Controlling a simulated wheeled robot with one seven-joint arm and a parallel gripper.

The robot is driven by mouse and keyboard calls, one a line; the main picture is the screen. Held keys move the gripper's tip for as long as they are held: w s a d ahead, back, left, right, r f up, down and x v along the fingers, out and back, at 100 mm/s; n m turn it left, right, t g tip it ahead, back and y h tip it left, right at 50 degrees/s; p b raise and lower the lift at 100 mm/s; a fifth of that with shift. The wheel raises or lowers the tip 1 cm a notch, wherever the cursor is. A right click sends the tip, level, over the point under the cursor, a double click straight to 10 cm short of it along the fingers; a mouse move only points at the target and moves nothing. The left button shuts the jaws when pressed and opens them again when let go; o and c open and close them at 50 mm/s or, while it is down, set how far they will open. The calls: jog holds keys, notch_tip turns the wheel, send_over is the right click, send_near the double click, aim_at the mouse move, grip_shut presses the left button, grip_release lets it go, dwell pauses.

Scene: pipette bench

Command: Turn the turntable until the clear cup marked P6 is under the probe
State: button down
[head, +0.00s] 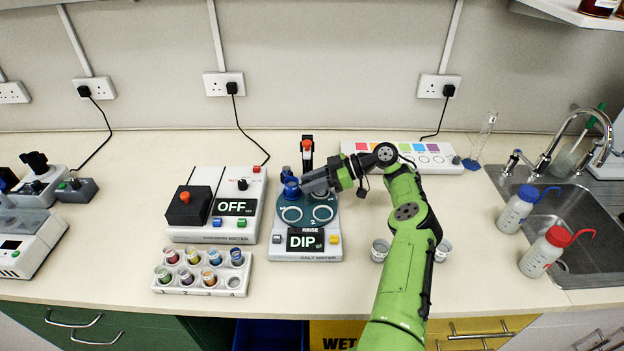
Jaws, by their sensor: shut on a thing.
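The turntable (293,228) is a dark teal disc on the white salt meter (290,254), whose screen (305,241) reads "RINSE" and "DIP". White rings show on the disc, and part of it is hidden by my gripper. The probe post (307,150), black with an orange top, stands behind the disc. My gripper (302,185) reaches in from the right and is shut on a blue upright piece (290,186) at the disc's back left. Two small clear cups (380,250) (443,249) stand on the bench either side of my arm. I cannot read a P6 mark on any cup.
A rack (168,290) of several coloured vials stands front left. A second meter (238,207) reading "OFF" is left of the turntable. A strip of coloured squares (400,147) lies behind my arm. Wash bottles (515,208) and a sink (575,215) are at right.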

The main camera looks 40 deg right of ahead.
jog(key=shift+n+g, duration=0.3)
jog(key=shift+g, duration=0.2)
jog(key=c, duration=0.8)
grip_release()
jog(key=shift+v, duration=3.8)
jog(key=shift+f, duration=0.15)
jog(key=shift+c, duration=0.4)
